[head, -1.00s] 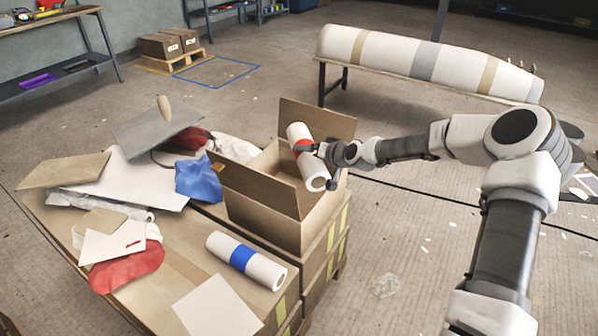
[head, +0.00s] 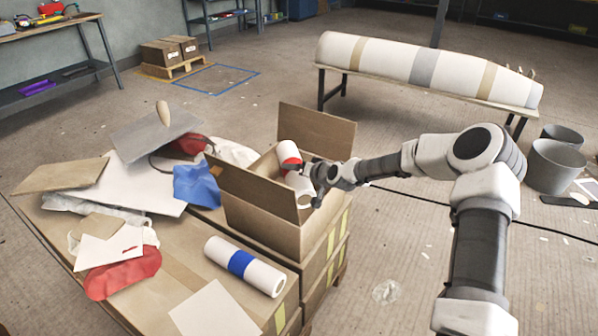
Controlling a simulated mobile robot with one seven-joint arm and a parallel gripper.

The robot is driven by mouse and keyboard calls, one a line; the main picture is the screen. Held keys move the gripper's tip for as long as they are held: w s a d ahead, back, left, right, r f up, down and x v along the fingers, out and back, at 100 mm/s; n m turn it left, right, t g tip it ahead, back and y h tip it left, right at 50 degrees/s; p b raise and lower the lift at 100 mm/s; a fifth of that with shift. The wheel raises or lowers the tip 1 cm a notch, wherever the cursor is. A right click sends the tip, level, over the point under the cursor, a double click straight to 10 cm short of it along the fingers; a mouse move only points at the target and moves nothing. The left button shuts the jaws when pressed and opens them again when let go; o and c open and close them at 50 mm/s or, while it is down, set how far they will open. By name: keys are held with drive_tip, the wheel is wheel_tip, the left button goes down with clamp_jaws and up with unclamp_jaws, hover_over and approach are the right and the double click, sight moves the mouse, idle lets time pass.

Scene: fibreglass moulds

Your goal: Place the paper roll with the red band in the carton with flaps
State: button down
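The paper roll with the red band (head: 288,152) is white and tilted, with its lower part inside the opening of the carton with flaps (head: 265,232). The carton is brown cardboard with its flaps up, standing on stacked boxes. My gripper (head: 300,170) is at the roll near the red band, over the carton's right side, and appears closed around it. Part of the roll is hidden by the gripper, and I cannot tell whether the roll touches the carton floor. Another white roll, with a blue band (head: 240,262), lies on the boxes in front of the carton.
A blue cloth (head: 197,186), boards, paper sheets and a red cloth (head: 122,275) clutter the box tops left of the carton. A long wrapped cylinder (head: 425,65) lies on a bench behind. Grey buckets (head: 556,165) stand at right.

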drive_tip(key=shift+f+b, duration=0.35)
drive_tip(key=shift+b, duration=0.05)
drive_tip(key=shift+f, duration=0.2)
drive_tip(key=shift+r, duration=0.1)
unclamp_jaws()
drive_tip(key=shift+r+p, duration=0.55)
drive_tip(key=shift+p, duration=0.05)
drive_tip(key=shift+s+d+r, duration=0.2)
drive_tip(key=shift+r, duration=0.1)
drive_tip(key=p+v, duration=0.2)
drive_tip(key=v, duration=0.9)
drive_tip(key=shift+s, duration=0.2)
